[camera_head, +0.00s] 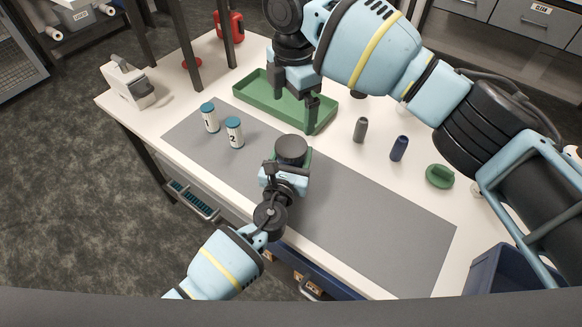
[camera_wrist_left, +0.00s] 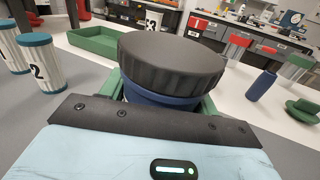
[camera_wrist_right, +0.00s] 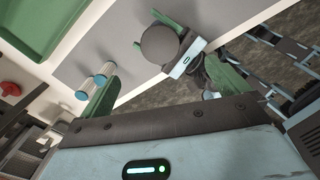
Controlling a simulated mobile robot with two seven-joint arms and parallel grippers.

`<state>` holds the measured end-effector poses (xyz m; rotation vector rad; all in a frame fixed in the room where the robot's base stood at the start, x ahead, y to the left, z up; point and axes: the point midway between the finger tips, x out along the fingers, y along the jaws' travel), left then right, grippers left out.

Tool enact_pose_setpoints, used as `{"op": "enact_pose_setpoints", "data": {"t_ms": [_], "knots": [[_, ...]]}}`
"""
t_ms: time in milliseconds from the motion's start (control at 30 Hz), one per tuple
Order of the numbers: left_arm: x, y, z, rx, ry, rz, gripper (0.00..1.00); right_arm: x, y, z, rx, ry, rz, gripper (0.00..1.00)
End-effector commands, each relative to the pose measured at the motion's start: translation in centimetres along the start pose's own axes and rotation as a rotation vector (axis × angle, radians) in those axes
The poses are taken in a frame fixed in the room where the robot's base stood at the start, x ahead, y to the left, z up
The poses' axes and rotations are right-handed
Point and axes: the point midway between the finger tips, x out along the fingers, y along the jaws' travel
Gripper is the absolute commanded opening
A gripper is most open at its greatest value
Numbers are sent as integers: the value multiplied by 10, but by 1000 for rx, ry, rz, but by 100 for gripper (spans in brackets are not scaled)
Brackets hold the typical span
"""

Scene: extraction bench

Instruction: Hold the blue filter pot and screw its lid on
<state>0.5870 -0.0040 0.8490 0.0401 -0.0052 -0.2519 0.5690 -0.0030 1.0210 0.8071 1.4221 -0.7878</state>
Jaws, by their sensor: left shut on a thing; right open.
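The blue filter pot shows as a blue band (camera_wrist_left: 165,100) under a wide dark grey ribbed lid (camera_wrist_left: 172,62) in the left wrist view. The lid rests on top of the pot; I cannot tell how tightly it is seated. In the head view the lid (camera_head: 291,149) hides most of the pot, which is upright on the mat's near side. My left gripper (camera_head: 286,168) is shut on the pot, its green fingers at its sides. My right gripper (camera_head: 296,98) is open and empty, above and behind the pot, apart from the lid.
A grey mat (camera_head: 350,210) covers the bench's front. Numbered jars 1 (camera_head: 209,118) and 2 (camera_head: 234,132) stand left of the pot. A green tray (camera_head: 262,98) lies behind. A grey bottle (camera_head: 360,130), a blue bottle (camera_head: 399,148) and a green round object (camera_head: 439,176) are to the right.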

Motion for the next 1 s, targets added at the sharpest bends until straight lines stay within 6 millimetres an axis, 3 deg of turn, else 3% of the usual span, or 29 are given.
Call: {"op": "enact_pose_setpoints", "data": {"t_ms": [100, 300, 700, 733, 900, 1000], "knots": [[0, 0, 0, 1, 1, 1, 0, -22, 0, -1, -1, 0, 2, 100], [0, 0, 0, 1, 0, 1, 0, -44, 0, -1, -2, 1, 1, 100], [0, 0, 0, 1, 0, 1, 0, -49, 0, 0, -1, 1, -1, 100], [0, 0, 0, 1, 0, 1, 64, -49, 0, 0, -1, 1, 0, 100], [0, 0, 0, 1, 0, 0, 86, -49, 0, 0, -1, 0, 0, 100], [0, 0, 0, 0, 0, 0, 86, -49, 0, 0, -1, 1, 0, 100]]}}
